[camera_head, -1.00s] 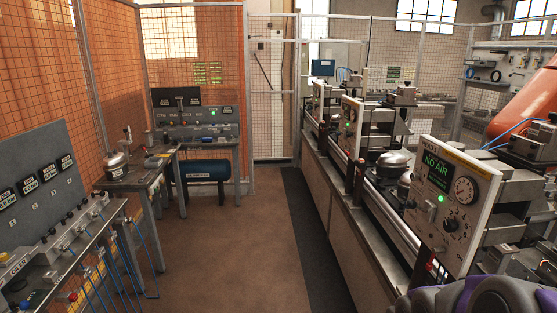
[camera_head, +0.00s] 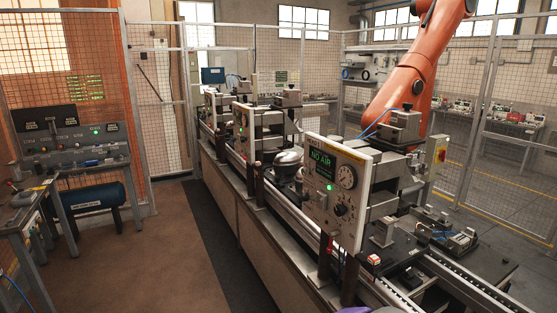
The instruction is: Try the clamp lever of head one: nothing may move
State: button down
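The nearest head station on the line has a pale panel (camera_head: 338,194) with a screen (camera_head: 321,161) reading "NO AIR", a lit green lamp, a round gauge (camera_head: 346,177) and a dark knob (camera_head: 341,209). A small lever-like part stands out on the panel left of the knob; I cannot tell whether it is the clamp lever. Two similar heads (camera_head: 243,129) stand farther down the line. My gripper is not in view; only a purple-grey part of my body shows at the bottom edge.
A large orange robot arm (camera_head: 412,70) stands behind the nearest head. A bench with gauges (camera_head: 75,135) and a blue tank (camera_head: 92,198) are at the left. Wire mesh fences enclose the area. The brown floor (camera_head: 150,250) and dark mat (camera_head: 215,235) beside the line are clear.

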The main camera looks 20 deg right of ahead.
aim_at(305, 197)
jog(key=z, duration=0.8)
